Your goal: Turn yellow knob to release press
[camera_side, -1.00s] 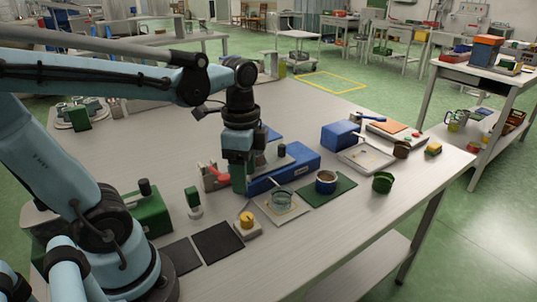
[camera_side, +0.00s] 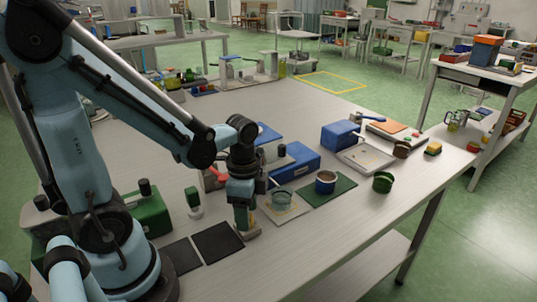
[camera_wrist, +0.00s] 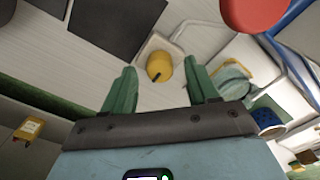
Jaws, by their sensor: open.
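The yellow knob (camera_wrist: 159,66) stands on a small pale base (camera_wrist: 148,43) in the wrist view, with a dark mark on its side. In the side view only a sliver of yellow shows (camera_side: 251,216), because my gripper (camera_side: 244,228) covers the rest. In the wrist view my gripper (camera_wrist: 161,64) has its green fingers spread wide. The knob lies in line with the gap, seemingly just past the fingertips; no contact is visible. A blue machine (camera_side: 297,168) stands behind my gripper. I cannot tell whether it is the press.
Two dark mats (camera_side: 218,242) lie left of the knob. A glass bowl (camera_side: 281,198), a blue cup (camera_side: 325,182) on a green mat (camera_side: 345,185) and a green cup (camera_side: 382,182) stand to the right. The table front is clear.

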